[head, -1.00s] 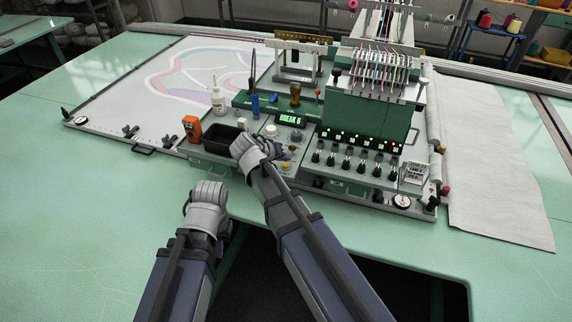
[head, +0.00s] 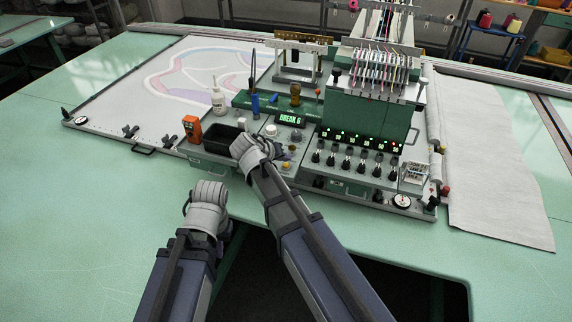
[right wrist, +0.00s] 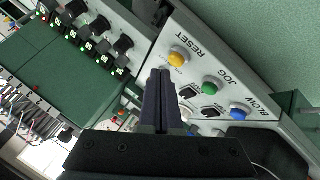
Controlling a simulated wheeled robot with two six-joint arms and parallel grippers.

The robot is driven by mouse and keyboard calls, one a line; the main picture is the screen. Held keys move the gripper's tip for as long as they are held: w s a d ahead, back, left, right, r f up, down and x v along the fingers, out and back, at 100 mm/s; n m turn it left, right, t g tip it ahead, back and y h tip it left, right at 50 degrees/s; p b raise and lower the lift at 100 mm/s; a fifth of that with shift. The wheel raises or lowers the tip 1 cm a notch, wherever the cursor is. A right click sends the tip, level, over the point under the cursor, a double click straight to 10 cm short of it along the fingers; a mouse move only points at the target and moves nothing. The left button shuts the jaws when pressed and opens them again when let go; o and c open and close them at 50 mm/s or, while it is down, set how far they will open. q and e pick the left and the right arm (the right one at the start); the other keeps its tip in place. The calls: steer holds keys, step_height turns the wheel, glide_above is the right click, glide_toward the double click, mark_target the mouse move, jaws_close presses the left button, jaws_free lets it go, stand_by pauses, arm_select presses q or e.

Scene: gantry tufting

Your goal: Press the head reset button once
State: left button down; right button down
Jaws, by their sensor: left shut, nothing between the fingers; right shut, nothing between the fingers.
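The reset button is a yellow round cap (right wrist: 178,57) beside the printed word RESET on the grey control panel in the right wrist view. My right gripper (right wrist: 160,73) is shut and empty, its dark fingertips just beside the yellow cap in the picture; I cannot tell the height gap. In the head view my right gripper (head: 250,148) is over the front of the console, partly hiding the panel. My left gripper (head: 208,200) is shut and empty over the green table in front of the console.
A green button (right wrist: 210,88) and a blue button (right wrist: 238,110) sit in line with the yellow one. A black tray (head: 220,137), an orange device (head: 192,128) and a white bottle (head: 218,98) stand to the left. The display (head: 290,119) reads BREAK 6.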

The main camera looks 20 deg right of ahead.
steer(key=shift+f+b, duration=0.35)
steer(key=shift+f, duration=0.05)
steer(key=shift+f+b, duration=0.5)
steer(key=shift+f, duration=0.05)
stand_by(0.6)
steer(key=shift+r, duration=0.1)
steer(key=shift+r+p, duration=0.9)
steer(key=shift+p, duration=0.05)
step_height(320, 180, up, 5)
steer(key=p, duration=0.5)
stand_by(0.3)
stand_by(0.4)
